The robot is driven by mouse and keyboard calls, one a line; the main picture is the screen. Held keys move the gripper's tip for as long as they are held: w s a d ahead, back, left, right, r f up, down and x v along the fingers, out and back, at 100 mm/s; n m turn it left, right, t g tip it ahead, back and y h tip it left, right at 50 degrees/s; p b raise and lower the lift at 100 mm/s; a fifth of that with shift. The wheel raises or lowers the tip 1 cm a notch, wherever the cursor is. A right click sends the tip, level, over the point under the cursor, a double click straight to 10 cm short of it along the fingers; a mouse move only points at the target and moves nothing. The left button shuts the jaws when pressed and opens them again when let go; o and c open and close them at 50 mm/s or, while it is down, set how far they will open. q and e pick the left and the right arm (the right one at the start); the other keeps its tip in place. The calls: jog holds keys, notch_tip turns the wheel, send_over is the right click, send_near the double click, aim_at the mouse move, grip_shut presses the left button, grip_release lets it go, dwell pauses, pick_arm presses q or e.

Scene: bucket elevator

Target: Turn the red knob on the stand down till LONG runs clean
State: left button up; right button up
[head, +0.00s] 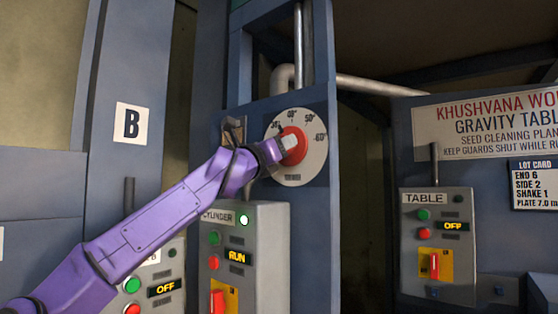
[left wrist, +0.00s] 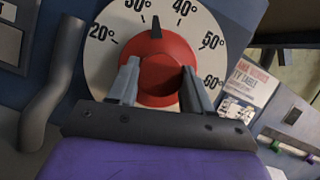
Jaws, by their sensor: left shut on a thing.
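The red knob (head: 296,150) sits on a round white dial (head: 302,176) on the blue stand, marked in degrees. In the left wrist view, the knob (left wrist: 166,75) has a black pointer (left wrist: 155,28) between the 30° and 40° marks of the dial (left wrist: 112,62). My left gripper (head: 287,145) is shut on the knob's raised middle. In the left wrist view, the fingers of my left gripper (left wrist: 161,84) stand on either side of it. My right gripper is out of view. I see no label LONG.
The CYLINDER box (head: 272,258), its display reading RUN, stands just below my left forearm. Another box (head: 160,272) at lower left reads OFF. The TABLE box (head: 440,270) at right reads OFF. A grey lever (left wrist: 48,105) shows left of the dial.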

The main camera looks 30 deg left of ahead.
pick_arm(q)
jog(key=shift+w+d+f+n+g+y+b, duration=0.15)
jog(key=shift+n+y+b, duration=0.3)
jog(key=shift+n, duration=0.35)
jog(key=shift+s+a+f+n+g+y+b, duration=0.15)
jog(key=shift+n+y+b, duration=0.25)
jog(key=shift+n, duration=0.4)
jog(key=shift+w+d+r, duration=0.1)
jog(key=shift+r, duration=0.1)
jog(key=o, duration=1)
jog(key=shift+o, duration=0.2)
jog(key=b+v, duration=0.5)
jog(key=v, duration=0.5)
jog(key=shift+s+b, duration=0.2)
jog(key=shift+b, duration=0.15)
jog(key=shift+d+f, duration=0.1)
jog(key=shift+f, duration=0.05)
